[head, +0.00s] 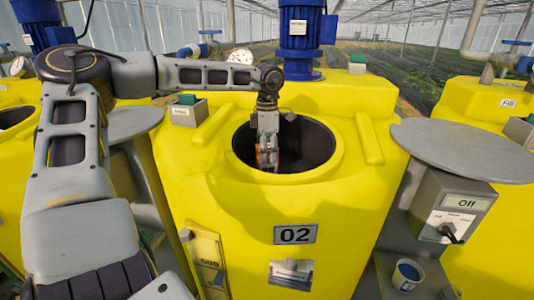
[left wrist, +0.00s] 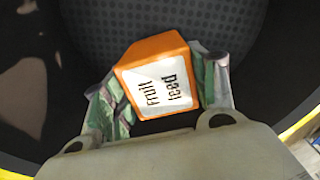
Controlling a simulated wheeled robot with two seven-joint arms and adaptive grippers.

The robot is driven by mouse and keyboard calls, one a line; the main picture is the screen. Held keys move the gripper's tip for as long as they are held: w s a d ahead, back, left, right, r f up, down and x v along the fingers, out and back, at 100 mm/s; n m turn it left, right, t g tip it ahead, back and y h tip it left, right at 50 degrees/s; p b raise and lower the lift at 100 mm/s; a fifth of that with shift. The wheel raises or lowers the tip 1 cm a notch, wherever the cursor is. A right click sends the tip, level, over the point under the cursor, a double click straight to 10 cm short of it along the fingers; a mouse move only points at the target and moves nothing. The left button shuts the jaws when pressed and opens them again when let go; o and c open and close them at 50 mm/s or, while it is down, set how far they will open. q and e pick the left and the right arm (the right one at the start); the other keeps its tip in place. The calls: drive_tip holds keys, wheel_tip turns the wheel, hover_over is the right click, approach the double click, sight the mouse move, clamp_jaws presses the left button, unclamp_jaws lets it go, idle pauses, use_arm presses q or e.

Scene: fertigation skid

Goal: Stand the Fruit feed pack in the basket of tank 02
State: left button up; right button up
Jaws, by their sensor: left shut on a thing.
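Tank 02 (head: 330,240) is yellow, with a "02" plate and a round dark opening on top. My left gripper (head: 267,160) points down into that opening. It is shut on the Fruit feed pack (left wrist: 160,78), an orange box with a white label, held between its two fingers in the left wrist view. In the head view only a bit of orange shows between the fingers. The dark perforated basket (left wrist: 100,30) lies below and around the pack in the left wrist view. I cannot tell whether the pack touches its bottom. My right gripper is not in view.
A blue motor (head: 300,30) stands behind the opening, with a pressure gauge (head: 240,56) to its left. A grey round shelf (head: 462,148) and a switch box reading "Off" (head: 452,205) are at the right.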

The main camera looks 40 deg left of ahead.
use_arm(q)
drive_tip(key=shift+f, duration=0.45)
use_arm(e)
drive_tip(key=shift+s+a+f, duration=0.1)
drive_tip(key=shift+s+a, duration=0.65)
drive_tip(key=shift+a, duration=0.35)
